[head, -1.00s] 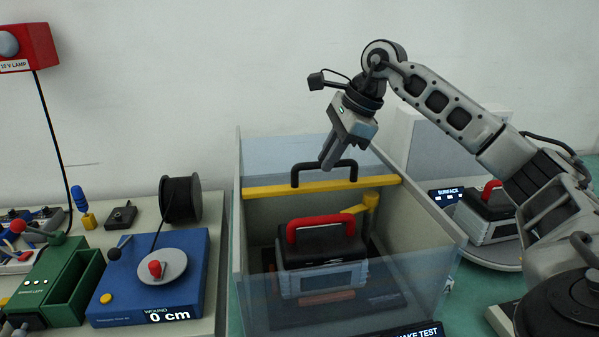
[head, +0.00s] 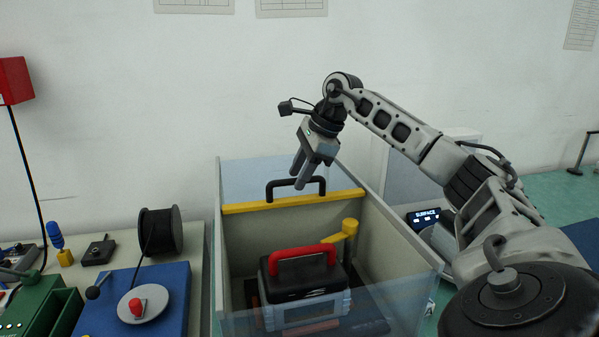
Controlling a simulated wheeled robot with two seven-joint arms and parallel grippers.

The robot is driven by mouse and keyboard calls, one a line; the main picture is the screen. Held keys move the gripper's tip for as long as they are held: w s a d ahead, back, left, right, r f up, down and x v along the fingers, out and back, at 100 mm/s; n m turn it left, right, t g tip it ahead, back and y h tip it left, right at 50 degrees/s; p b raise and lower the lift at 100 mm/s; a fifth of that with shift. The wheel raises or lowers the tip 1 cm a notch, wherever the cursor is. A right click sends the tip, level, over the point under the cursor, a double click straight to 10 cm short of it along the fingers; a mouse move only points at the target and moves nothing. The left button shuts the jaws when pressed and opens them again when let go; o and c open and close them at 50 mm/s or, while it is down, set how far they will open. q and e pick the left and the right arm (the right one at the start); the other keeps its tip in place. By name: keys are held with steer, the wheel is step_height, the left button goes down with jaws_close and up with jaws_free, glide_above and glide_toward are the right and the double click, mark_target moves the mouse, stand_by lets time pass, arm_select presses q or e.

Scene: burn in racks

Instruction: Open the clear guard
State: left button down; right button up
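The clear guard (head: 245,178) shows as a pale see-through panel at the back of a walled box, with a yellow bar (head: 250,207) along its edge. A black arched handle (head: 322,187) stands on the bar. My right gripper (head: 295,181) points down at the handle, its two fingers slightly apart, with the tips at the handle's top bar. I cannot tell whether they touch or straddle it. My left gripper is out of view.
Inside the box sits a grey-and-black unit with a red handle (head: 302,253), beside a yellow lever (head: 349,228). A blue winder (head: 175,294) and a black spool (head: 160,232) are on the left bench. A display reading SURFACE (head: 424,217) is at right.

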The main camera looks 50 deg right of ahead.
steer(key=shift+r, duration=0.1)
steer(key=p+v, duration=0.3)
steer(key=v, duration=1.2)
steer(key=shift+s+r, duration=0.15)
steer(key=shift+r, duration=0.15)
steer(key=shift+d, duration=0.1)
